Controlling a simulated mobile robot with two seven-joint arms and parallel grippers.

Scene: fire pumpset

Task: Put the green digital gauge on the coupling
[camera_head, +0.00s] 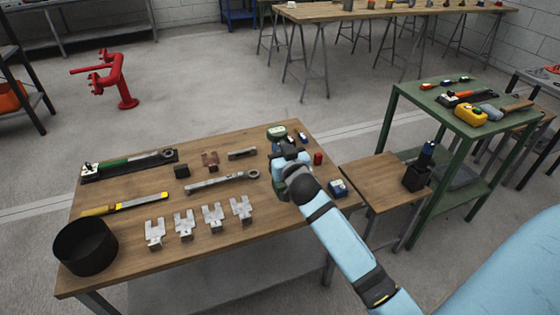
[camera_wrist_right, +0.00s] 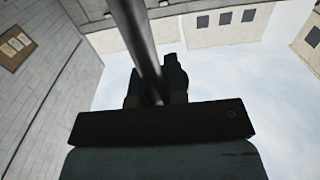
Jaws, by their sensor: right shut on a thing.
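The green digital gauge (camera_head: 276,132), with a green rim and a pale face, is at the far right part of the wooden table. My right gripper (camera_head: 287,148) reaches in from the lower right and is shut on it; the fingers are mostly hidden by the wrist. I cannot tell whether the gauge touches the table or anything under it. The right wrist view shows a dark bar, a dark pole and a small dark shape, with no clear gauge. I cannot make out which thing is the coupling. My left gripper is not in view.
The wooden table (camera_head: 150,255) holds several grey metal forks (camera_head: 212,217), wrenches (camera_head: 222,182), a yellow-handled tool (camera_head: 125,204) and a black round bin (camera_head: 86,246). A small red thing (camera_head: 318,158) and a blue box (camera_head: 338,188) lie right of my gripper. A green cart (camera_head: 406,97) stands right.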

